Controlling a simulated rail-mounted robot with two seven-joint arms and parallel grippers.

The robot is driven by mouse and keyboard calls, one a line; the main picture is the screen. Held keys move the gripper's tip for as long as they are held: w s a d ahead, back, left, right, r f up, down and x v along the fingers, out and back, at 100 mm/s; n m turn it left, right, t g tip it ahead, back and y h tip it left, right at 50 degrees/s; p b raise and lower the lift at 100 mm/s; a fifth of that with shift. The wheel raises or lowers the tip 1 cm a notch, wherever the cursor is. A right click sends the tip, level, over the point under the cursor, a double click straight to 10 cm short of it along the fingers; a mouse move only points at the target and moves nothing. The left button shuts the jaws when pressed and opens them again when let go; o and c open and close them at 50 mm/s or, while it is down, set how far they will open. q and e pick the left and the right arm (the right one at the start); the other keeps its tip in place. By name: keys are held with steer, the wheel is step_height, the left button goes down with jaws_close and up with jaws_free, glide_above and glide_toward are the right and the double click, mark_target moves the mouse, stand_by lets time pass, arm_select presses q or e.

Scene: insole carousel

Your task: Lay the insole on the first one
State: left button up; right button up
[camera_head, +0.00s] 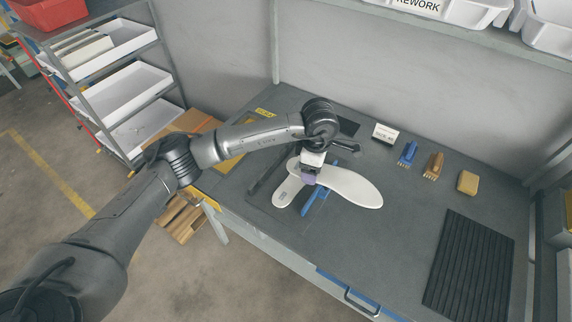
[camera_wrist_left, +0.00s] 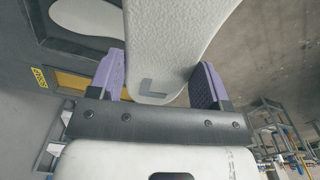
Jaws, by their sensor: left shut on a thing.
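My left gripper (camera_head: 309,175) is shut on a white insole (camera_head: 352,187), which points to the lower right in the head view. A second white insole (camera_head: 286,193) lies on the table to the left, partly hidden by the gripper and the held insole. It also shows in the left wrist view (camera_wrist_left: 88,17). My right gripper is not in view.
A blue object (camera_head: 316,201) lies close by the insoles. A white labelled block (camera_head: 385,133), blue brush (camera_head: 408,153), tan brush (camera_head: 433,166) and yellow block (camera_head: 468,182) stand along the back. A black ribbed mat (camera_head: 470,268) lies at right. The table's front middle is clear.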

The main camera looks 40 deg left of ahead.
arm_select(q)
steer(key=a+f+n+p, duration=0.1)
steer(key=a+f+n, duration=0.35)
steer(key=n, duration=1.15)
glide_above(287, 188)
step_height(287, 188, down, 4)
steer(key=shift+n, duration=0.3)
steer(key=shift+s+f+b, duration=0.1)
steer(key=shift+f+b, duration=2)
steer(key=shift+f, duration=0.85)
steer(key=shift+f+b, duration=0.75)
steer(key=shift+f, duration=0.75)
steer(key=o, duration=1)
step_height(287, 188, up, 14)
steer(key=shift+f+p, duration=0.1)
steer(key=shift+p, duration=1.1)
